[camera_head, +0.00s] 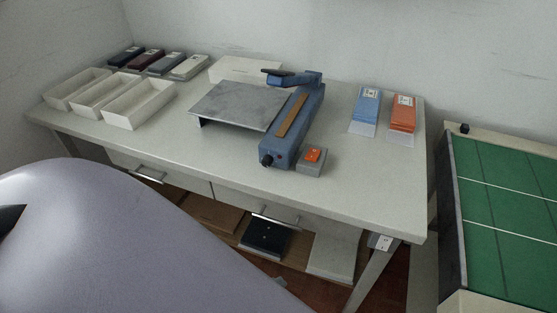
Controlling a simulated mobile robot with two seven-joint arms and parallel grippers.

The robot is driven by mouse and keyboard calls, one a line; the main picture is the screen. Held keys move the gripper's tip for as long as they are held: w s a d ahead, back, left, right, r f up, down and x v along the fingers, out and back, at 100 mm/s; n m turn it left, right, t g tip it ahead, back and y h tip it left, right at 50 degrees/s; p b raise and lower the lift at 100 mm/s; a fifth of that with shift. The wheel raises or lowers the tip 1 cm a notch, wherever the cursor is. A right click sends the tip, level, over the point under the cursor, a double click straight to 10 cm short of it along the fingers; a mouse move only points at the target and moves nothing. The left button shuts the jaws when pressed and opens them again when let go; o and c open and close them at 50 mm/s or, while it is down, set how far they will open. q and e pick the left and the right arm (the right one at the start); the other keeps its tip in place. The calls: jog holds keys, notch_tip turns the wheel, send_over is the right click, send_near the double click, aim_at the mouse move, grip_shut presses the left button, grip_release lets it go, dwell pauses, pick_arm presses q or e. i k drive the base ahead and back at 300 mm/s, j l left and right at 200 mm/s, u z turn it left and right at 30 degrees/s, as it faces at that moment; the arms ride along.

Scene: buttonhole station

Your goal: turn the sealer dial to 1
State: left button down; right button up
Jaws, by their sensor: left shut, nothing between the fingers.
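The blue sealer (291,130) stands on the table, with a tan strip along its top and its dark lever arm (290,77) at the back. A small black knob, which looks like the dial (266,160), sits on its front end. The dial's numbers and pointer are too small to read. My left arm fills the lower left of the view, in front of the table. Only a dark bit of my left gripper (10,218) shows at the left edge; it is shut and empty, well away from the sealer. My right gripper is out of view.
A grey box with an orange switch (313,157) stands close right of the dial. A grey plate (238,104) adjoins the sealer's left side. White trays (138,102) stand at left, blue (366,104) and orange (403,113) packs at right. The table's front edge is mostly clear.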

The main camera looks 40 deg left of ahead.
aim_at(267, 161)
jog(key=j+z, duration=0.25)
jog(key=k+j+z, duration=0.25)
jog(key=j, duration=0.2)
jog(key=j+z, duration=0.3)
jog(key=k+j+z, duration=0.25)
jog(key=j, duration=0.15)
jog(key=k+j, duration=0.25)
jog(key=j, duration=0.2)
jog(key=k+j+z, duration=0.1)
jog(key=k+j, duration=0.15)
jog(key=j, duration=0.2)
jog(key=k+j+z, duration=0.1)
jog(key=k+j, duration=0.15)
jog(key=j, duration=0.2)
